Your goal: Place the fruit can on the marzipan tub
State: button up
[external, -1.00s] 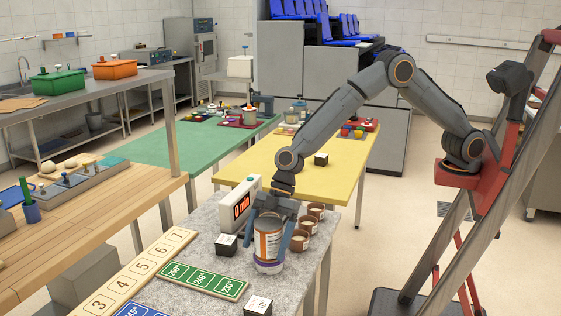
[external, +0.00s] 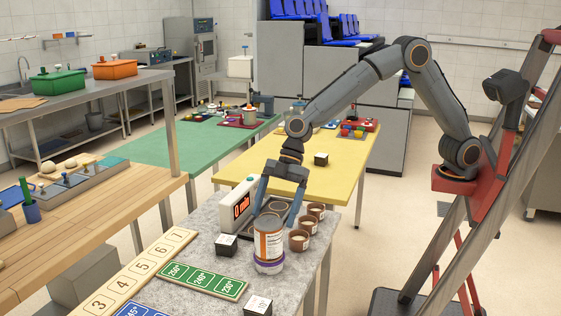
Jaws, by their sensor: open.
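The fruit can (external: 268,242), with an orange and white label and a metal top, stands upright on the marzipan tub (external: 269,267). The tub shows only as a low white and purple band under the can, on the grey speckled table. My gripper (external: 276,213) is open and empty, pointing down. Its fingers are at and above the level of the can's top and seem to lie slightly behind it. In this view I cannot tell whether a fingertip still touches the can.
Several small brown cups (external: 300,240) stand close to the right of the can. A timer showing red digits (external: 241,204) and a black-and-white cube (external: 226,245) are to the left. A green temperature board (external: 203,280) lies in front-left. A yellow table (external: 300,180) is behind.

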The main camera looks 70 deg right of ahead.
jog(key=shift+v, duration=1.2)
jog(key=s+d+f+m+h, duration=0.2)
jog(key=d+m, duration=0.2)
jog(key=d, duration=0.8)
jog(key=s+d+f+m+h, duration=0.1)
jog(key=d+f+m, duration=0.2)
jog(key=d, duration=1)
jog(key=s+d+f+m+h, duration=0.1)
jog(key=s+d+m, duration=0.3)
jog(key=s+d, duration=0.5)
jog(key=s+d+f+m+h, duration=0.2)
jog(key=s+d, duration=0.6)
jog(key=d, duration=0.4)
jog(key=f+m, duration=0.1)
jog(key=m, duration=0.1)
jog(key=shift+s+d+f+m+g, duration=0.3)
jog(key=shift+s+d+f+m, duration=0.05)
jog(key=shift+s+m, duration=0.05)
jog(key=shift+b, duration=0.35)
